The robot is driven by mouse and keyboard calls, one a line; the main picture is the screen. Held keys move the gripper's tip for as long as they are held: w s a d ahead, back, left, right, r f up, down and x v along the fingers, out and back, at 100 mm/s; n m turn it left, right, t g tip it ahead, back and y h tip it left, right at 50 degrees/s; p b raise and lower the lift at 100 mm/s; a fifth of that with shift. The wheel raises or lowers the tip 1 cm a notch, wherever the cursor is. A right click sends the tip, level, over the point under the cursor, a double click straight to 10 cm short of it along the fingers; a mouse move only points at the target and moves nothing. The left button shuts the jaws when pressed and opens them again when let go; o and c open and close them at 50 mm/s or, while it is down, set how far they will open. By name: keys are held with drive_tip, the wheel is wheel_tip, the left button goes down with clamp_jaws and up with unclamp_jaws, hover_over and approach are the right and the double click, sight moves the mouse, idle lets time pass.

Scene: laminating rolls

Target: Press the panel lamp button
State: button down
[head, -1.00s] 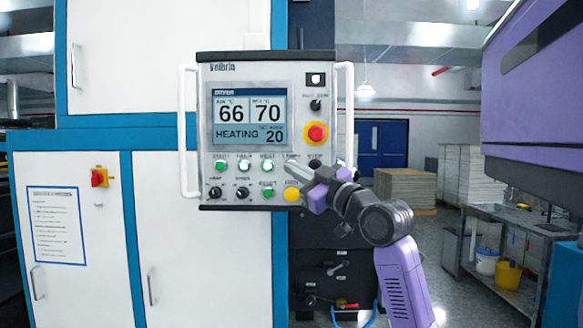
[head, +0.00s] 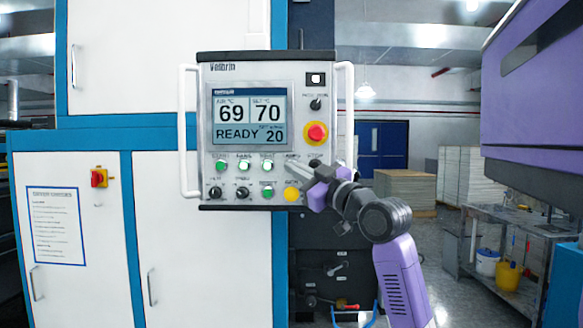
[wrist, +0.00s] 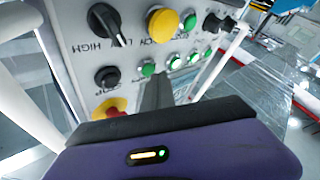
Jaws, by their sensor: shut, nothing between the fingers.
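A grey control panel (head: 235,190) with a screen and two rows of controls faces me. In the head view my gripper (head: 293,164) reaches to the upper button row from the right, under a label that seems to read LAMPS, and hides the button there. In the wrist view a small green button (wrist: 148,68) shows between a black button (wrist: 107,77) and another green button (wrist: 175,62). My shut, empty gripper (wrist: 157,80) has its fingertips right by that first button; I cannot tell whether they touch it.
A red emergency stop (head: 316,133) sits above the gripper and a yellow button (head: 291,195) below it. White handles (head: 188,130) flank the panel. A purple machine body (head: 530,100) overhangs at right.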

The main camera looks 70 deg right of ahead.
drive_tip(key=shift+w+d, duration=0.2)
drive_tip(key=shift+d, duration=0.2)
idle(0.4)
drive_tip(key=shift+a, duration=0.1)
drive_tip(key=shift+s+a, duration=0.35)
drive_tip(key=shift+a, duration=0.3)
drive_tip(key=shift+s+a, duration=0.3)
drive_tip(key=shift+a, duration=0.5)
drive_tip(key=shift+s+a, duration=0.35)
drive_tip(key=shift+a, duration=0.4)
drive_tip(key=shift+s+a, duration=0.3)
drive_tip(key=shift+a, duration=0.5)
